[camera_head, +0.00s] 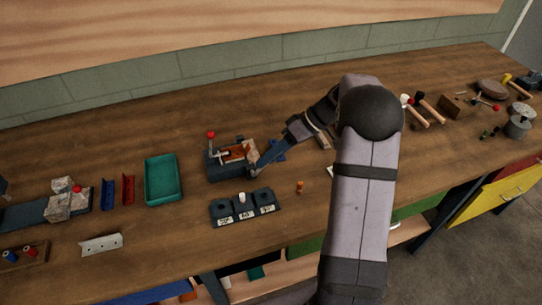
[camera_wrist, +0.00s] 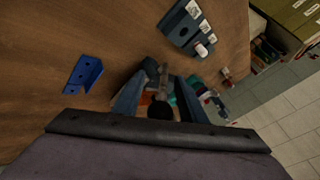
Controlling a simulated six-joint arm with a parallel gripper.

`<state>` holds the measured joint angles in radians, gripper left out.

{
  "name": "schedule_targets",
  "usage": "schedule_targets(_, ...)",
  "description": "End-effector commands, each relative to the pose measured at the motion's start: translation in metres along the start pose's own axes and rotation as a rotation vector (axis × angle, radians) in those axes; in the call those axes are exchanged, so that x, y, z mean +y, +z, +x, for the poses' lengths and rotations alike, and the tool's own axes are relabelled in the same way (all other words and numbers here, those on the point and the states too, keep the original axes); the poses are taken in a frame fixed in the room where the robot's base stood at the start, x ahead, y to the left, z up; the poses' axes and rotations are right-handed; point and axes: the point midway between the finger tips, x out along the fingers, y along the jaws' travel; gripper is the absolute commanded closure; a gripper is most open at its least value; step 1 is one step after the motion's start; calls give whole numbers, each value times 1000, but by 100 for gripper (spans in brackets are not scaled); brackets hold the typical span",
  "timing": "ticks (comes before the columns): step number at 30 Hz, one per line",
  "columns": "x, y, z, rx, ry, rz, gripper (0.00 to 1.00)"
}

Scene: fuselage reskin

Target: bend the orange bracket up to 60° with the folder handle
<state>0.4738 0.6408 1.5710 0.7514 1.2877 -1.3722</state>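The folder (camera_head: 228,172) is a dark fixture on the bench with a red-knobbed lever (camera_head: 211,135) at its left. The orange bracket (camera_head: 238,153) lies in it, flat as far as I can tell; a bit of orange also shows between my fingers in the wrist view (camera_wrist: 146,98). My gripper (camera_head: 257,170) is low at the folder's right side. In the wrist view my gripper (camera_wrist: 158,98) has its fingers apart, with a dark round knob (camera_wrist: 160,110) and a grey bar between them. Gaps seem to remain beside the knob; contact is unclear. The angle block (camera_head: 226,210) carries a white peg (camera_head: 242,198) in its middle position.
A blue bracket (camera_wrist: 84,73) lies near my gripper. A teal tray (camera_head: 162,180) stands left of the folder, with red (camera_head: 128,189) and blue (camera_head: 107,194) channels beyond it. A small orange piece (camera_head: 300,187) stands right of the angle block. Hammers (camera_head: 430,108) lie far right.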

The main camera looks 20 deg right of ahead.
Motion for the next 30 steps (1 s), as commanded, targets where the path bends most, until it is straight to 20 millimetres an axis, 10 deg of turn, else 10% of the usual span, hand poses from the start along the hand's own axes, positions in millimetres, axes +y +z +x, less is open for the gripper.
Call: schedule_targets(30, 0, 0, -74, 0, 0, 0, 62)
